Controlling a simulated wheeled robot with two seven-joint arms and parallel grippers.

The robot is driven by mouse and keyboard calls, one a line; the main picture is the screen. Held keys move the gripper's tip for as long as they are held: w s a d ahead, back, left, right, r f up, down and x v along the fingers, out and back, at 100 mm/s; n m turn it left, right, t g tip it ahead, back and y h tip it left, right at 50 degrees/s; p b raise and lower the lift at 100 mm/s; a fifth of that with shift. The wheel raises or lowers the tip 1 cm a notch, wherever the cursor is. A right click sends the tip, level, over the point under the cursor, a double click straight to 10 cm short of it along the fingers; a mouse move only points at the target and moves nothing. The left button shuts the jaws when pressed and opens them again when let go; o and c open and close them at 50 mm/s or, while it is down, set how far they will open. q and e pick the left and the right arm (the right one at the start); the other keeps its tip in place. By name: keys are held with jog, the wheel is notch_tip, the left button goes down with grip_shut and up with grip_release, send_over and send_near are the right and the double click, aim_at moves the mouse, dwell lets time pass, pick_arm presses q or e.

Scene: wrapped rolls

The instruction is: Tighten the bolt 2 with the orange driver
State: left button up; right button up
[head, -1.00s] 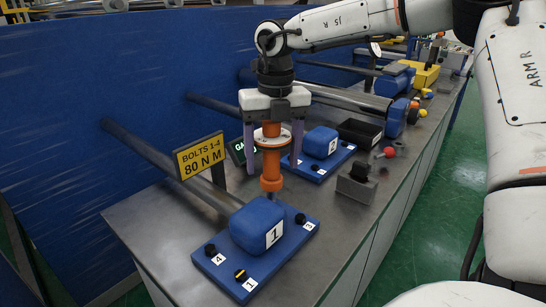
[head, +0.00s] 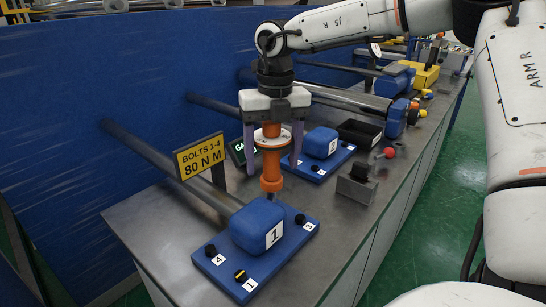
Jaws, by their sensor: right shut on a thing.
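My right gripper (head: 273,150) points down with its fingers on either side of the orange driver (head: 271,172) and is shut on it. The driver is upright, its thin shaft going down behind the blue block marked 1 (head: 257,224). That block sits on a blue plate (head: 229,268). Black bolt heads show by labels 4 (head: 210,250) and 3 (head: 300,219); one with a yellow mark is by label 1 (head: 240,275). Bolt 2 and the driver's tip are hidden behind the block, so I cannot tell whether they touch. My left gripper is not in view.
A yellow sign (head: 200,158) reads "BOLTS 1-4 80 N M". A second blue block marked 2 (head: 320,142), a black tray (head: 360,132) and a grey holder (head: 357,188) stand further along the bench (head: 165,225). The bench's front right is clear.

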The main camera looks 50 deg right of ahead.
aim_at(272, 125)
jog(key=shift+s+a+f, duration=0.1)
jog(key=shift+r+p, duration=0.7)
jog(key=shift+r, duration=0.2)
jog(key=shift+w+r+p, duration=0.2)
jog(key=shift+r+p, duration=1.65)
jog(key=shift+r, duration=1.1)
